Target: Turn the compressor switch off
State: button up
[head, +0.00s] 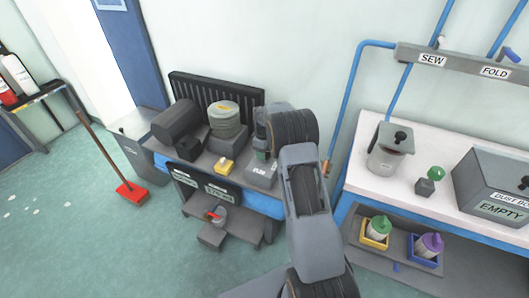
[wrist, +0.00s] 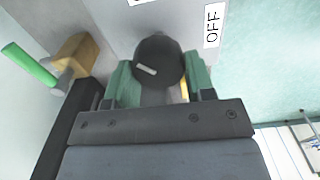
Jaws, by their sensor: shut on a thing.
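In the wrist view, a round dark switch knob (wrist: 158,58) with a short white mark sits on a grey panel. The mark is on the knob's lower left part, away from the OFF label (wrist: 212,25) at upper right. My gripper (wrist: 160,78) has its green fingers on both sides of the knob and is shut on it. In the head view, my gripper (head: 262,140) is over a grey box (head: 262,175) with a small label on the bench; the knob is hidden there.
A brass fitting (wrist: 75,55) with a green lever (wrist: 28,64) is close left of my gripper in the wrist view. In the head view, a yellow-topped block (head: 225,165) and a dark cylinder (head: 178,122) stand left on the bench. A blue pipe (head: 353,90) rises at right.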

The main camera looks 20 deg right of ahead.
jog(key=n, duration=0.4)
jog(key=shift+s+n, duration=0.1)
jog(key=shift+n, duration=0.2)
jog(key=shift+s+n+b, duration=0.1)
jog(key=shift+n+b, duration=0.2)
jog(key=shift+n, duration=2)
jog(key=o, duration=0.9)
jog(key=shift+a, duration=0.1)
jog(key=shift+r, duration=0.1)
notch_tip(320, 180, up, 14)
jog(key=shift+f+p, duration=0.15)
jog(key=shift+p, duration=0.2)
